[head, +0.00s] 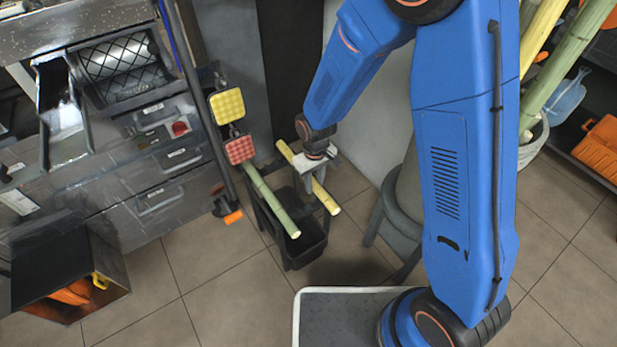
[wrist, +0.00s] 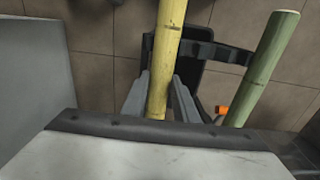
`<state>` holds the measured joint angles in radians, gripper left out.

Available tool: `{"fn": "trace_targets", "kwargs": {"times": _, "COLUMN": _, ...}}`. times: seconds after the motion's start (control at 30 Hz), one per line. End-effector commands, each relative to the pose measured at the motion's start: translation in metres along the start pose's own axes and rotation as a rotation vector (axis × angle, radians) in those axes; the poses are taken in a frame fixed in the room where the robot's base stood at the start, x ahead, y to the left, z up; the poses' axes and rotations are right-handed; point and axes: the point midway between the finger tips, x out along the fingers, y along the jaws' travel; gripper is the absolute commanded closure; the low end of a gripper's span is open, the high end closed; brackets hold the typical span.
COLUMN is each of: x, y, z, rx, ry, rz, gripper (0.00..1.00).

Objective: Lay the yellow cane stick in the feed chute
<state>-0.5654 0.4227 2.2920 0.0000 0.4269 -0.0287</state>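The yellow cane stick (head: 327,199) lies slanted across the black stand in the head view, under my gripper (head: 318,178). In the wrist view the stick (wrist: 167,45) runs from the top edge down between the two grey fingers of my gripper (wrist: 162,88). One finger is on each side of it, close to its surface. Whether they press on it cannot be told. The feed chute (head: 50,125) appears to be the narrow open trough on the press at the left of the head view, far from my gripper.
A green cane (head: 270,200) lies beside the yellow stick on the black stand (head: 306,247); it also shows in the wrist view (wrist: 265,65). Yellow (head: 227,105) and red (head: 240,150) pads stand between stand and press. A grey stool (head: 397,232) stands close at right.

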Motion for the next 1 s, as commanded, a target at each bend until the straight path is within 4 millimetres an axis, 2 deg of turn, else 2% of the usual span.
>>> {"fn": "trace_targets", "kwargs": {"times": 0.03, "x": 0.000, "y": 0.000, "z": 0.000, "rx": 0.000, "ry": 0.000, "rz": 0.000, "gripper": 0.90}}
{"fn": "trace_targets", "kwargs": {"times": 0.07, "x": 0.000, "y": 0.000, "z": 0.000, "rx": 0.000, "ry": 0.000, "rz": 0.000, "gripper": 0.96}}
{"fn": "trace_targets", "kwargs": {"times": 0.57, "x": -0.002, "y": 0.000, "z": 0.000, "rx": 0.000, "ry": 0.001, "rz": 0.000, "gripper": 0.96}}
{"fn": "trace_targets", "kwargs": {"times": 1.0, "x": -0.021, "y": 0.000, "z": -0.001, "rx": 0.000, "ry": 0.002, "rz": 0.000, "gripper": 0.96}}
